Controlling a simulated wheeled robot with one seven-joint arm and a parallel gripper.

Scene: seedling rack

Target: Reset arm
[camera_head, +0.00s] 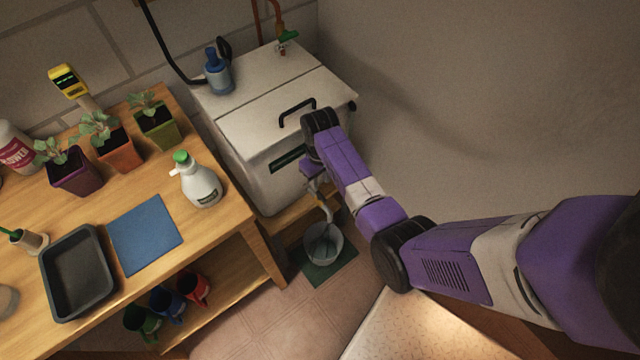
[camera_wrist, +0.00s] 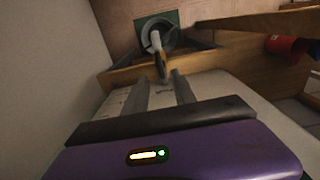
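My purple arm reaches in from the right in the head view. My gripper (camera_head: 319,187) hangs pointing down in front of the white chest (camera_head: 262,118), above a grey bucket (camera_head: 312,250). In the wrist view, the two grey fingers of my gripper (camera_wrist: 159,77) stand apart with nothing held between them. A pale, narrow piece (camera_wrist: 156,42) shows beyond the fingertips, over or in the bucket. I cannot tell whether it is joined to the chest or stands in the bucket.
The bucket stands on a green mat (camera_head: 343,273). The wooden bench (camera_head: 215,228) at left bears potted seedlings, a spray bottle (camera_head: 196,182), a blue mat (camera_head: 145,234) and a black tray (camera_head: 76,272). Coloured mugs (camera_head: 194,290) sit on its lower shelf. The floor at upper right looks clear.

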